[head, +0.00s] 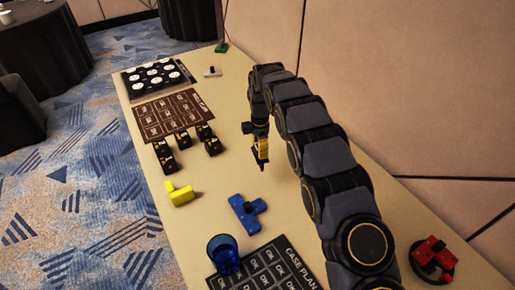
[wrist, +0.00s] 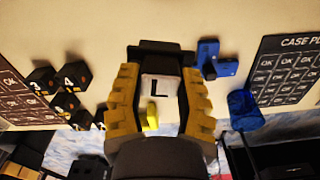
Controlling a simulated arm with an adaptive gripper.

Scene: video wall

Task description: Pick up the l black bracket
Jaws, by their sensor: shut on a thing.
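The black bracket with a white L label (wrist: 160,88) sits between my yellow-padded fingers in the wrist view. My gripper (wrist: 162,76) is shut on it. In the head view my gripper (head: 262,152) hangs over the middle of the table, pointing down. Part of the bracket is hidden by the fingers.
Numbered black blocks (head: 164,156) stand left of my gripper, near a brown mat (head: 173,100). A yellow piece (head: 179,194), a blue piece (head: 246,212) and a blue cup (head: 223,253) are nearer. A red object (head: 433,256) lies at right. A wall borders the table.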

